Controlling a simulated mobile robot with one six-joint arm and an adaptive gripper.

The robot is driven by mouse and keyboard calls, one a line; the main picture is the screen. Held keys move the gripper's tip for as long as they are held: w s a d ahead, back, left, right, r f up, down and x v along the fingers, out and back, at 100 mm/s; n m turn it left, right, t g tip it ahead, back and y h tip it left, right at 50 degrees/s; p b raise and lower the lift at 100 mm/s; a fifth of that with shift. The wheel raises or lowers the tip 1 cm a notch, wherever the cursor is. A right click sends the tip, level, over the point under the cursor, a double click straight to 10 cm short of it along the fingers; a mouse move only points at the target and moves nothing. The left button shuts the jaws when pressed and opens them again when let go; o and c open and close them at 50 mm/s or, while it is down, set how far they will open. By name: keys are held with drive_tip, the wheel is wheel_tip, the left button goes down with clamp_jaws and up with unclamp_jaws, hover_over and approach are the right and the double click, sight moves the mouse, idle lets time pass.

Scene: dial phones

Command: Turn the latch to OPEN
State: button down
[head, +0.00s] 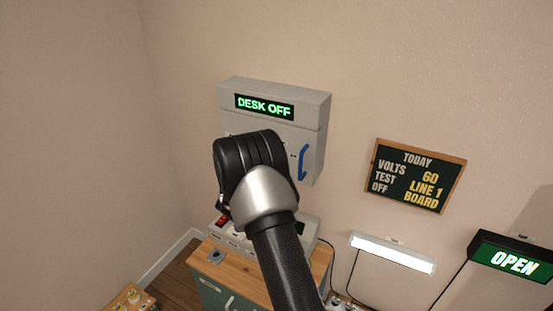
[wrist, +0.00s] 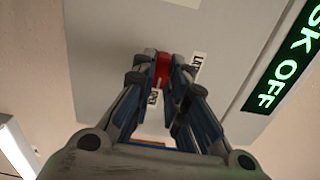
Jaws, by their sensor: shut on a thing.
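A red latch (wrist: 163,64) sits on the grey wall box (wrist: 110,30) in the wrist view. My gripper (wrist: 162,78) is shut on the latch, with one finger on each side of it. A white label starting "LAT" (wrist: 199,64) is beside the latch, partly hidden by a finger. Another small white label (wrist: 153,99) shows between the fingers; it seems to read OPEN. In the head view the wall box (head: 310,115) shows, but my arm hides the latch and my gripper.
The box's display (head: 264,106) reads DESK OFF in green. A blue handle (head: 302,163) is on the box's right front. Below stands a wooden-topped cabinet (head: 255,277) with a device on it. A notice board (head: 417,176), a lamp (head: 393,253) and an OPEN sign (head: 514,262) are at right.

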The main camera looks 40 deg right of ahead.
drive_tip(key=shift+r, duration=0.15)
drive_tip(key=c, duration=1.8)
unclamp_jaws()
drive_tip(key=shift+o, duration=1)
drive_tip(key=v, duration=1.2)
